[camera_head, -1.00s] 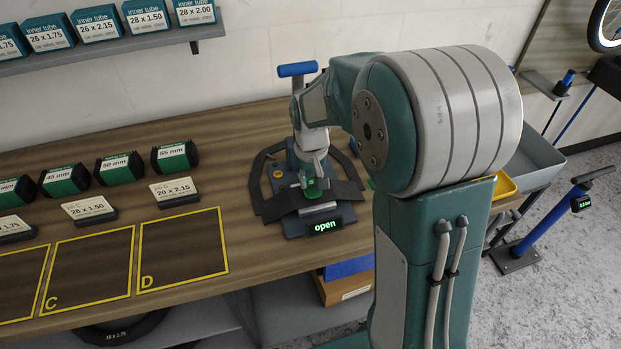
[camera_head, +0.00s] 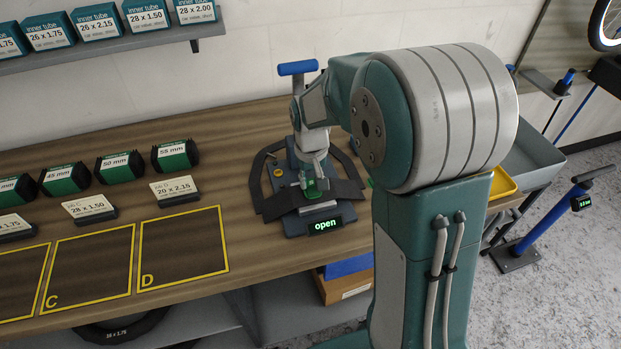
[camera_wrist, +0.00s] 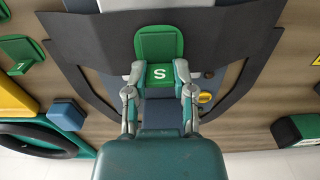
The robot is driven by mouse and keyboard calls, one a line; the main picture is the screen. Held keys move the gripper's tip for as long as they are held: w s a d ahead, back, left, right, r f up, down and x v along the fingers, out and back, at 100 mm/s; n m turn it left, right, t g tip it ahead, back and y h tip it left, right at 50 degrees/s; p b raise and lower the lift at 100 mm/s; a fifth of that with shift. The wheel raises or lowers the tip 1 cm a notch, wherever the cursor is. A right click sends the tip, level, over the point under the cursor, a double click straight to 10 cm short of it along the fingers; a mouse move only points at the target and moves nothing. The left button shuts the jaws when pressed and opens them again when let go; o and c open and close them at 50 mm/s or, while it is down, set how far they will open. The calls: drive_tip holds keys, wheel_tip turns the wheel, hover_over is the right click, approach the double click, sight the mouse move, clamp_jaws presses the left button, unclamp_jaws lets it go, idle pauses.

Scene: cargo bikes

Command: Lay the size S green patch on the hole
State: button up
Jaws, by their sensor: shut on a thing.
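The size S green patch (camera_wrist: 160,43) is between the fingertips of my gripper (camera_wrist: 160,78), with its white S facing the wrist camera. In the head view my gripper (camera_head: 313,172) is shut on the green patch (camera_head: 312,188), over the press on the bench. A dark tube piece (camera_head: 345,192) lies across the press, and it also fills much of the wrist view (camera_wrist: 240,30). The hole cannot be made out in either view. The press base (camera_head: 296,224) shows a display reading "open" (camera_head: 325,226).
The press has a blue-handled lever (camera_head: 297,68) standing behind my gripper. Yellow-outlined squares C (camera_head: 95,265) and D (camera_head: 183,250) lie empty to the left. A yellow tray (camera_head: 503,183) is at the right. Another green patch (camera_wrist: 20,52) lies left in the wrist view.

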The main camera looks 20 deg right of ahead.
drive_tip(key=shift+f, duration=0.1)
drive_tip(key=o, duration=0.8)
wheel_tip(320, 180, up, 10)
drive_tip(key=shift+r, duration=0.2)
drive_tip(key=s+r+t, duration=0.2)
drive_tip(key=s, duration=0.5)
drive_tip(key=s+r+t, duration=0.1)
drive_tip(key=s+r, duration=0.1)
drive_tip(key=s, duration=0.5)
drive_tip(key=s+r+t, duration=0.1)
drive_tip(key=s+t, duration=0.1)
drive_tip(key=s, duration=0.5)
drive_tip(key=shift+r+t, duration=0.3)
drive_tip(key=shift+r, duration=0.1)
